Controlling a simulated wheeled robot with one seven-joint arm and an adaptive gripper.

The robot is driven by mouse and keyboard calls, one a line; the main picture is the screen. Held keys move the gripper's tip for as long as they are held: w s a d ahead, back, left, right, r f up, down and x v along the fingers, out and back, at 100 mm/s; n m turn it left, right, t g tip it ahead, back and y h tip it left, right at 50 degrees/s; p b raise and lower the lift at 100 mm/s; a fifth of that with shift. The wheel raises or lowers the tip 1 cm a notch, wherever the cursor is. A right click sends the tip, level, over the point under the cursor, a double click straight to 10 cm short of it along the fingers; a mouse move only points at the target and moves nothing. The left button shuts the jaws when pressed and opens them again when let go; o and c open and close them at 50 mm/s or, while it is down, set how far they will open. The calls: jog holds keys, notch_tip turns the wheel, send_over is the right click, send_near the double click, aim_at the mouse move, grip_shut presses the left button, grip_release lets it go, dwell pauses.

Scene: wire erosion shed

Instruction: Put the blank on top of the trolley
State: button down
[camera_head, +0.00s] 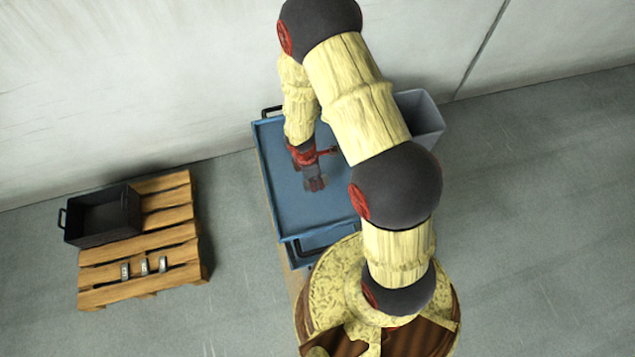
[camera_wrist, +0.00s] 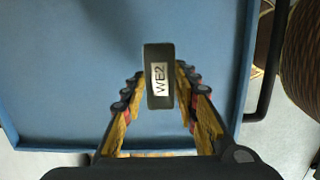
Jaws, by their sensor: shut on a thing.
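The blank is a dark block (camera_wrist: 159,55) with a white label reading "WE2" in the wrist view. My gripper (camera_wrist: 160,92) is shut on it, with one finger on each side. In the head view my gripper (camera_head: 315,183) points down over the blue top of the trolley (camera_head: 283,212). The blank is hard to make out there. The trolley's blue top (camera_wrist: 60,70) fills most of the wrist view behind the blank. I cannot tell whether the blank touches the top or hangs just above it.
A wooden pallet (camera_head: 150,225) on the floor at left bears a dark open crate (camera_head: 98,236) and several small metal blocks (camera_head: 144,266). A grey bin (camera_head: 424,112) stands behind the trolley at right. The trolley has a dark handle (camera_wrist: 268,62). Its visible top is otherwise bare.

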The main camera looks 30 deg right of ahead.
jog(key=shift+w+d+f, duration=0.25)
jog(key=shift+d+f, duration=0.1)
jog(key=shift+f, duration=0.15)
jog(key=shift+w+d+f, duration=0.2)
jog(key=shift+d+f, duration=0.1)
jog(key=shift+f, duration=0.2)
jog(key=shift+w+d+f+b, duration=0.1)
jog(key=shift+f+b, duration=0.8)
jog(key=shift+f, duration=0.65)
jog(key=shift+f, duration=0.1)
jog(key=c, duration=1.4)
grip_release()
